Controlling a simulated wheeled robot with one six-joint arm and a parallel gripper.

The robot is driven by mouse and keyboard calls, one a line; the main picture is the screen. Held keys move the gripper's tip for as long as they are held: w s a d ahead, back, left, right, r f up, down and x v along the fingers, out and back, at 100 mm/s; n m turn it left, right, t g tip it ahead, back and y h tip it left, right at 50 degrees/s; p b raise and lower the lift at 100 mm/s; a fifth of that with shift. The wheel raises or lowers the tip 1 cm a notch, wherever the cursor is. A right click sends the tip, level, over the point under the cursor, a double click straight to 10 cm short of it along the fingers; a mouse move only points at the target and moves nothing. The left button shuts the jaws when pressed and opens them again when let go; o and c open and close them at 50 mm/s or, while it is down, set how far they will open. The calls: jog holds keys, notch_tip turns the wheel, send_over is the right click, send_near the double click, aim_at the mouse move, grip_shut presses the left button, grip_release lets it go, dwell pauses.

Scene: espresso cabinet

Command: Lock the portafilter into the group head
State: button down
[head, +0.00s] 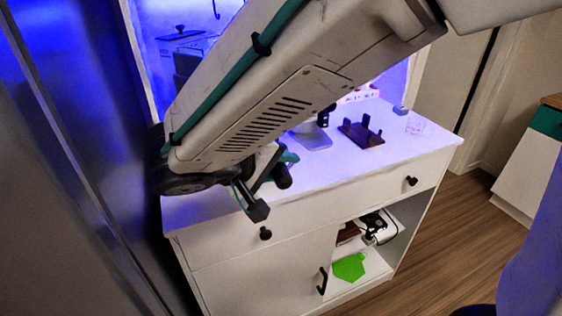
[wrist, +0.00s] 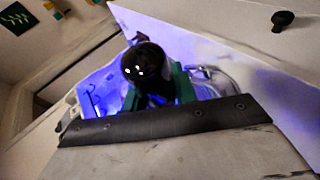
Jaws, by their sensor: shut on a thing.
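The black rounded handle end of the portafilter (wrist: 147,65) shows in the wrist view, between the green fingers of my gripper (wrist: 158,90). My gripper is shut on it. In the head view my gripper (head: 276,168) is at the lower end of my arm, over the left part of the white counter, with a dark handle-like piece at its fingers. The portafilter's basket end is hidden. My arm covers most of the espresso machine, and the group head cannot be made out. Whether the portafilter touches the machine cannot be told.
An open shelf below holds a green item (head: 349,267). A dark wall panel (head: 75,170) is close on the left.

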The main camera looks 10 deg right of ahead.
jog(key=w+a, duration=0.1)
jog(key=w, duration=0.7)
jog(key=shift+a, duration=0.2)
jog(key=shift+r, duration=1.75)
dwell(1.2)
jog(key=shift+w+d+n+t+y, duration=0.3)
jog(key=shift+d+n+t+y, duration=0.2)
jog(key=shift+d+n, duration=0.2)
jog(key=shift+w+d+n+t+y, duration=0.35)
jog(key=shift+d+n+y, duration=0.2)
jog(key=shift+d, duration=0.1)
jog(key=shift+w+d+n+t+y, duration=0.3)
jog(key=shift+d+n+t+y, duration=0.15)
jog(key=shift+d+n, duration=0.25)
jog(key=shift+d, duration=0.1)
jog(key=shift+w+d+n+t+y, duration=0.8)
jog(key=shift+w+d+n+y, duration=0.6)
jog(key=shift+n+y, duration=0.35)
